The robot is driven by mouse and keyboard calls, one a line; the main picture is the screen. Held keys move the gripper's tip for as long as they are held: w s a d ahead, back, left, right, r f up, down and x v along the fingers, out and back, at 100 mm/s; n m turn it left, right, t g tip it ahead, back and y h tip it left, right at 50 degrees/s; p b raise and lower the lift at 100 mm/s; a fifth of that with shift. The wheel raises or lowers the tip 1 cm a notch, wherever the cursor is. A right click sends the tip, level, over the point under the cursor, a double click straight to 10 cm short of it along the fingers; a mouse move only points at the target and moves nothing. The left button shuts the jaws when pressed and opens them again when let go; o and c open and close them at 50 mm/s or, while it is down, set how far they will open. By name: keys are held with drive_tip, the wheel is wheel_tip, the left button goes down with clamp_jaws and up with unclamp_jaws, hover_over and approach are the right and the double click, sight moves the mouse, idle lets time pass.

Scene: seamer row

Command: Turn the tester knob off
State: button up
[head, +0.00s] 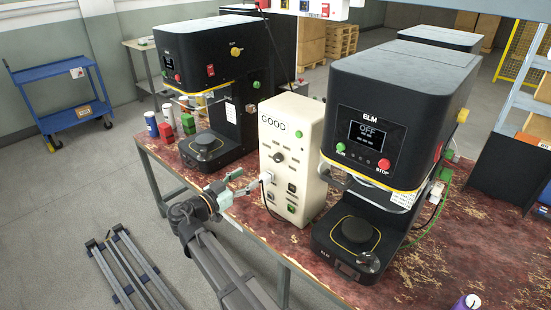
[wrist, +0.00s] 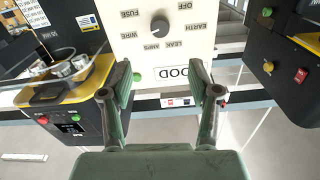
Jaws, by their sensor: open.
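The tester is a cream upright box (head: 290,140) labelled GOOD, standing on the red worn bench between two black seamers. Its dark round knob (head: 278,157) is on the front face. In the wrist view the tester face (wrist: 205,38) appears upside down, with the knob (wrist: 160,26) ringed by labels including OFF, EARTH, LEAK, AMPS, WIRE and FUSE. The knob's pointer setting is too small to tell. My gripper (head: 246,182) is in front of the tester's face; its green-padded fingers (wrist: 164,82) are open and empty, apart from the knob.
The right seamer (head: 400,110) reads ELM and OFF on its screen and stands close beside the tester. The left seamer (head: 210,75) is on the other side. Several small cans, including a red one (head: 166,133), stand at the bench's left. A blue cart (head: 60,95) is on the floor.

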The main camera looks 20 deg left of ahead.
sight(276, 159)
drive_tip(key=p+x, duration=0.4)
drive_tip(key=x, duration=0.9)
drive_tip(key=shift+w+d, duration=0.15)
drive_tip(key=shift+w, duration=0.2)
drive_tip(key=c, duration=1.2)
